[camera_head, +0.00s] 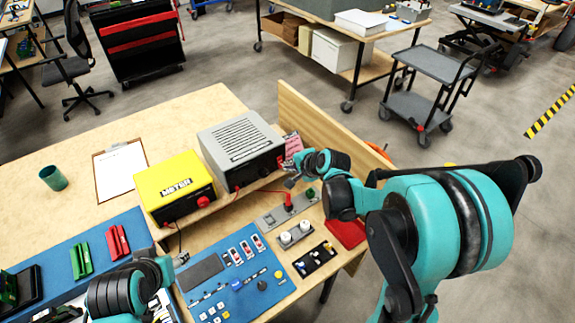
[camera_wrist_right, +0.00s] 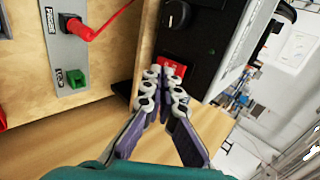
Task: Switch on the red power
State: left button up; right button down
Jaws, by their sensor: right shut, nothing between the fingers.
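The grey vented power unit (camera_head: 240,145) stands on the wooden bench and has a black front panel (camera_wrist_right: 200,45). A red switch (camera_wrist_right: 172,67) sits on that panel in the right wrist view, directly beyond my right fingertips. My right gripper (camera_head: 291,181) is shut and empty in front of the unit, and its tips (camera_wrist_right: 166,85) are close together. I cannot tell whether they touch the switch, and they hide its lower part. My left gripper (camera_head: 180,260) is over the bench at lower left, too small to read its jaws.
A yellow meter (camera_head: 175,187) stands left of the unit. A grey plate (camera_head: 270,219) holds a red plug (camera_wrist_right: 75,27) with a red cable and a green socket (camera_wrist_right: 75,78). A blue control panel (camera_head: 255,297) lies in front. A wooden board (camera_head: 320,120) edges the bench.

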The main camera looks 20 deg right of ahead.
pick_arm(q)
jog(key=r+p, duration=0.3)
jog(key=r, duration=0.1)
jog(key=shift+s+d+p, duration=0.15)
jog(key=shift+s+p, duration=0.25)
pick_arm(e)
jog(key=v, duration=1.1)
jog(key=shift+w+r, duration=0.15)
jog(key=shift+r, duration=0.1)
pick_arm(q)
jog(key=shift+w+a+r+p, duration=0.25)
jog(key=shift+w+r+p, duration=0.1)
jog(key=shift+w, duration=0.3)
jog(key=shift+w+a+r+p, duration=0.2)
jog(key=shift+w+r+p, duration=0.15)
jog(key=shift+w, duration=0.25)
pick_arm(e)
jog(key=f, duration=0.1)
jog(key=s+f, duration=0.2)
jog(key=shift+d+t, duration=0.35)
jog(key=shift+t, duration=0.05)
pick_arm(q)
jog(key=shift+s, duration=0.1)
pick_arm(e)
jog(key=shift+r, duration=0.1)
